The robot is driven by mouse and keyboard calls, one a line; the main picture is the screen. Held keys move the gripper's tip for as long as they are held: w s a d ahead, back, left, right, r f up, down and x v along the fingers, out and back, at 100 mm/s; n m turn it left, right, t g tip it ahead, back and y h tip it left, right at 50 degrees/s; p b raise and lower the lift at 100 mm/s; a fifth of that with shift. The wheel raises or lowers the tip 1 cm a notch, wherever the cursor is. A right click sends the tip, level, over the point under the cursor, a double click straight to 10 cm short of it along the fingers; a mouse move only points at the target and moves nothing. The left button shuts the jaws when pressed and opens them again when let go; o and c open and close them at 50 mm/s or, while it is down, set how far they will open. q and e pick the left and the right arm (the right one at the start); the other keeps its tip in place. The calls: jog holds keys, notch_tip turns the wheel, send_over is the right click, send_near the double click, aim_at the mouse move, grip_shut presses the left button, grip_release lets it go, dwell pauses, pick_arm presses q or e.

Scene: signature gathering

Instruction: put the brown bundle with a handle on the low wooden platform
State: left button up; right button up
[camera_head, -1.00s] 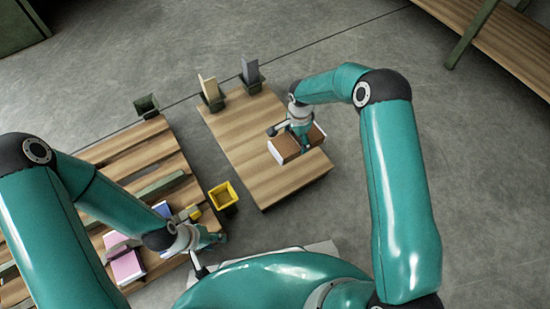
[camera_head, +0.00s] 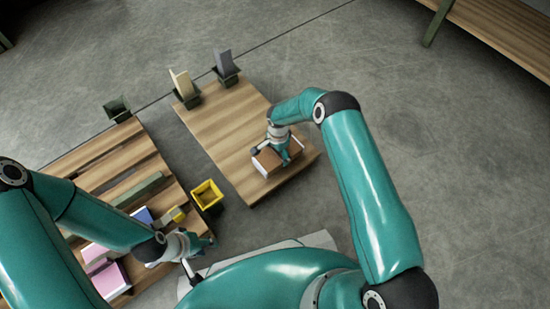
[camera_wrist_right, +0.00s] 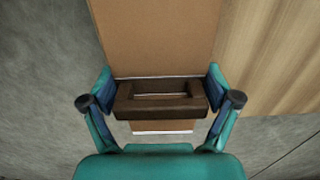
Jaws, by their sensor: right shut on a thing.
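The brown bundle (camera_head: 264,161) has pale page-like edges and a dark brown handle (camera_wrist_right: 160,109). My right gripper (camera_head: 284,160) is shut on this handle; in the right wrist view its two fingers press the handle's ends (camera_wrist_right: 160,90). The bundle is above the near right part of the low wooden platform (camera_head: 222,132). In the right wrist view, platform boards show only to the right of the bundle, with grey floor to its left. I cannot tell whether the bundle touches the boards. My left gripper (camera_head: 205,245) is low beside the left pallet; its fingers are too small to judge.
A slatted pallet (camera_head: 95,165) at left carries pink items (camera_head: 108,280), a blue item (camera_head: 143,215) and a green bar (camera_head: 138,190). A yellow bin (camera_head: 207,195) stands between pallet and platform. Holders with a cream board (camera_head: 181,84) and a grey board (camera_head: 224,64) stand at the platform's far end.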

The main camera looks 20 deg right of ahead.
jog(key=shift+f, duration=1.2)
jog(key=shift+b, duration=0.3)
jog(key=shift+f, duration=0.15)
jog(key=o, duration=1.2)
